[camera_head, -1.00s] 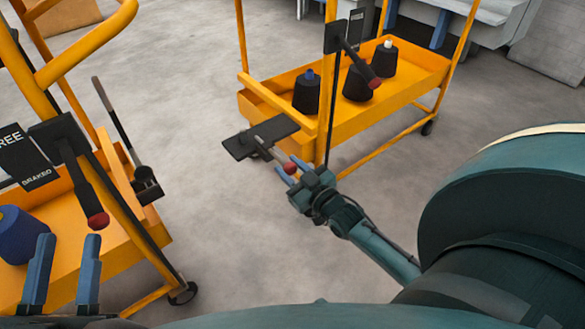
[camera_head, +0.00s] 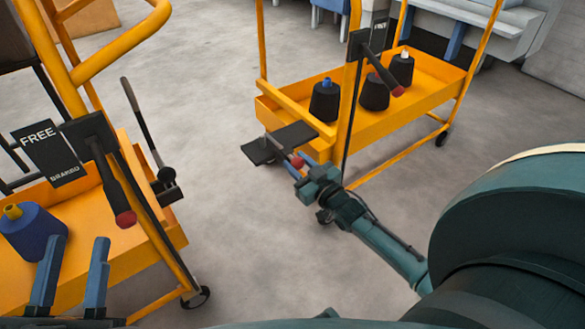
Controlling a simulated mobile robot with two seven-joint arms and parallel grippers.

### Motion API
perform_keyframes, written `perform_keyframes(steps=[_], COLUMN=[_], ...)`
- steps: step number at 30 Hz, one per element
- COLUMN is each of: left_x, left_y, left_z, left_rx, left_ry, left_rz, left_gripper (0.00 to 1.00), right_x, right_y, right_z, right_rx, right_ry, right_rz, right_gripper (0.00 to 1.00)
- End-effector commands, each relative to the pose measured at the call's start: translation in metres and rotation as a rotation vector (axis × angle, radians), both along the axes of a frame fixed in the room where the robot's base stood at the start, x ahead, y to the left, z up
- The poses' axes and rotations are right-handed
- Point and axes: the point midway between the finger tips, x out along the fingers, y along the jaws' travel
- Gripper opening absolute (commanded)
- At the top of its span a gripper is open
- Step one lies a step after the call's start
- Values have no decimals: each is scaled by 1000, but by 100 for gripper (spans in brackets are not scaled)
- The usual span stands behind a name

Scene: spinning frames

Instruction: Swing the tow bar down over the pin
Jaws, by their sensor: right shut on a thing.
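My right gripper (camera_head: 300,169) is shut on the red-tipped end (camera_head: 297,161) of a short bar (camera_head: 275,145) at the near corner of the right cart (camera_head: 350,130). The bar lies close over a black plate (camera_head: 297,134) low on that cart. I cannot make out a pin there. A long dark bar with a thick grip (camera_head: 134,100) stands tilted on the left cart (camera_head: 120,250), its foot at a black bracket (camera_head: 168,190). I cannot tell for certain which bar is the tow bar. My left gripper (camera_head: 72,262) is open and empty before the left cart.
Red-tipped levers stick out from the left cart's post (camera_head: 110,185) and the right cart's post (camera_head: 380,75). The left cart has a FREE/BRAKED sign (camera_head: 48,153) and a blue cone (camera_head: 32,235). Dark cones (camera_head: 326,103) stand on the right cart. Grey floor (camera_head: 230,230) lies between.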

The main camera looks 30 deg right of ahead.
Motion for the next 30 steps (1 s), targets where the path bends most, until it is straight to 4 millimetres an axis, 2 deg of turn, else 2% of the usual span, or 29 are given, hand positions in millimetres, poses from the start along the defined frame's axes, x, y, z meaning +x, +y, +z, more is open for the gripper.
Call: perform_keyframes(steps=[1,3,5,30], left_x=[2,3,4,2], left_y=[1,2,2,1], left_z=[0,11,13,5], left_rx=[6,16,19,16], left_ry=[-30,-66,-76,-45], left_rz=[1,0,-1,-3], left_gripper=[36,36,36,36], right_x=[-6,-7,-7,-7], right_y=[-4,-3,-2,0], right_z=[-26,-24,-25,-26], right_rx=[8,15,15,15], right_ry=[49,51,53,53], right_rz=[-2,0,0,1], right_gripper=[0,0,0,0])
